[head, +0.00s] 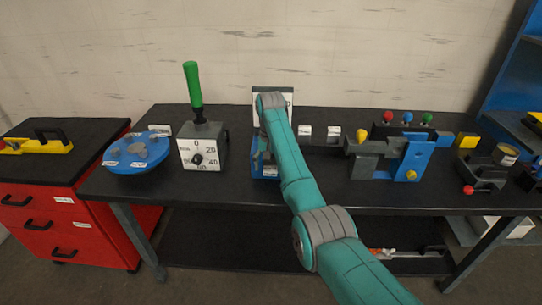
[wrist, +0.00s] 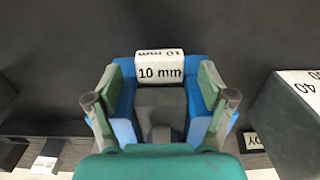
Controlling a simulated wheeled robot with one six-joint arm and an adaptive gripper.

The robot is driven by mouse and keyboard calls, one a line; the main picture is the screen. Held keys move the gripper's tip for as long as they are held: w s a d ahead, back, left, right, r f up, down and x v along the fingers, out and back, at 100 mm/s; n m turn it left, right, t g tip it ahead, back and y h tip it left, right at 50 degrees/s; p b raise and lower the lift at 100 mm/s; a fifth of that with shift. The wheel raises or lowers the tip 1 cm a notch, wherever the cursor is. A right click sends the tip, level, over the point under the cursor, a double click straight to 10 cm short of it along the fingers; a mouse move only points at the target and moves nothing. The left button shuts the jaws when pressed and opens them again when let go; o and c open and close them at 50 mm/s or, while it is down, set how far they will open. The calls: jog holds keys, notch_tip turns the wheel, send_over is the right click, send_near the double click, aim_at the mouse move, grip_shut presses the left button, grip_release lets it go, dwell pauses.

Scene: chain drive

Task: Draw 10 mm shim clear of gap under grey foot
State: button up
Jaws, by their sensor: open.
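The 10 mm shim (wrist: 160,69) is a white block with black lettering, seen at the top centre of the wrist view. It sits at the end of a grey part (wrist: 160,97), likely the grey foot, between two blue side walls. How far the shim reaches under the grey part is hidden. My gripper (wrist: 160,82) is open, with one finger on each side of the shim and apart from it. In the head view my arm covers the gripper and shim; only part of the blue fixture (head: 262,165) shows.
A dial box (head: 201,150) with a green handle stands close beside the fixture. A blue round plate (head: 138,153) lies farther left. Small white-faced blocks (head: 305,132) and a blue-and-grey clamp assembly (head: 405,155) are to the right. The bench front (head: 230,197) is clear.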

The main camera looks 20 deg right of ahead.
jog(key=shift+f, duration=0.4)
grip_shut()
jog(key=shift+s, duration=0.1)
